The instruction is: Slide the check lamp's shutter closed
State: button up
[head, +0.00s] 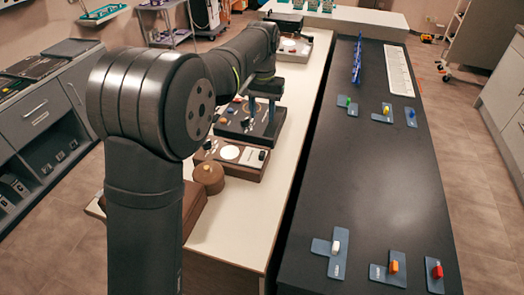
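My gripper (262,112) points down over a dark board (236,130) on the light bench, beyond my large elbow joint. Its fingers are small and dark against the board, and I cannot tell whether they are open or shut, or whether they touch anything. Nearer to me is a brown panel (216,162) with a white round disc, a pale label plate and a small black knob (262,155). A similar panel with a white disc (291,44) stands farther back. No part is clearly readable as the check lamp or its shutter; the labels are too small.
A round brown lidded pot (208,177) stands in front of the near panel. On the dark counter (372,180) to the right are several small plates with coloured knobs, a blue rack (357,60) and a white strip tray (398,70). The counter's middle is clear.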

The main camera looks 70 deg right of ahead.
aim_at(262, 153)
notch_tip(262, 153, down, 16)
jog(key=shift+f, duration=0.1)
dwell(0.4)
grip_shut()
